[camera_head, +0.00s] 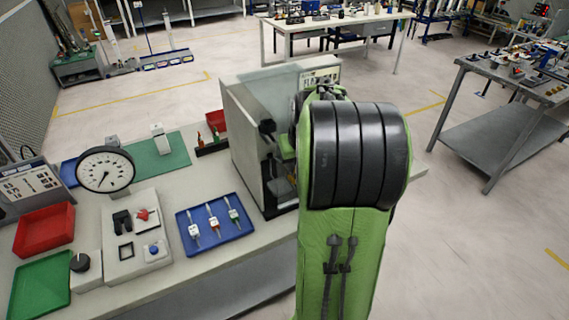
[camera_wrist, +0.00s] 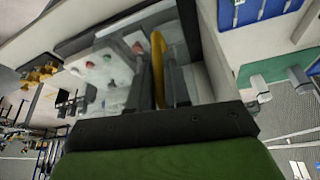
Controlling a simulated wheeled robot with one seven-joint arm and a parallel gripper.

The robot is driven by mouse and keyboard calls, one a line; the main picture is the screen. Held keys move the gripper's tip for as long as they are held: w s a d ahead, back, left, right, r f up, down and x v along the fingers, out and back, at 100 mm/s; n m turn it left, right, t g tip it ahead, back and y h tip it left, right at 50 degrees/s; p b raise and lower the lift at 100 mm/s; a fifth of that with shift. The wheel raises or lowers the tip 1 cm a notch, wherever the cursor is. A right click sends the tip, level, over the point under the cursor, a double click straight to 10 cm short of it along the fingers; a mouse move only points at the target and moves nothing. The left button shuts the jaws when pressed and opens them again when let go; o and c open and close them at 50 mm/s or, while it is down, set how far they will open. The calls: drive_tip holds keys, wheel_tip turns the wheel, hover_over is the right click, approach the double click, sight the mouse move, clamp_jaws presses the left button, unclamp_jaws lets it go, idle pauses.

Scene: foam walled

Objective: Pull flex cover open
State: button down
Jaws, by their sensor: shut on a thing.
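The flex cover appears to be the clear panel (camera_head: 272,88) on the grey box-shaped enclosure (camera_head: 243,145) on the bench. In the wrist view a see-through panel (camera_wrist: 105,72) spans the upper left, with blurred items visible through it. A yellow curved handle (camera_wrist: 158,62) stands between my dark fingers. My gripper (camera_wrist: 163,85) is shut on this yellow handle. How far the cover stands open cannot be told.
On the bench left of the enclosure are a blue tray (camera_head: 249,231) with several small tools, a round dial gauge (camera_head: 105,170), a red bin (camera_head: 43,236) and a green tray (camera_head: 40,291). A grey table (camera_head: 520,150) stands at right. Floor between is clear.

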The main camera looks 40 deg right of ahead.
drive_tip(key=s+d+p, duration=0.4)
drive_tip(key=d, duration=1)
drive_tip(key=shift+s+d+p, duration=0.15)
drive_tip(key=shift+d+p, duration=0.1)
drive_tip(key=shift+p, duration=0.15)
drive_tip(key=c, duration=1.2)
unclamp_jaws()
drive_tip(key=shift+o, duration=0.2)
drive_tip(key=p+v, duration=0.2)
drive_tip(key=v, duration=1.3)
drive_tip(key=shift+s+a+r+p, duration=0.15)
drive_tip(key=shift+s+r+p, duration=0.05)
drive_tip(key=shift+r+p, duration=0.15)
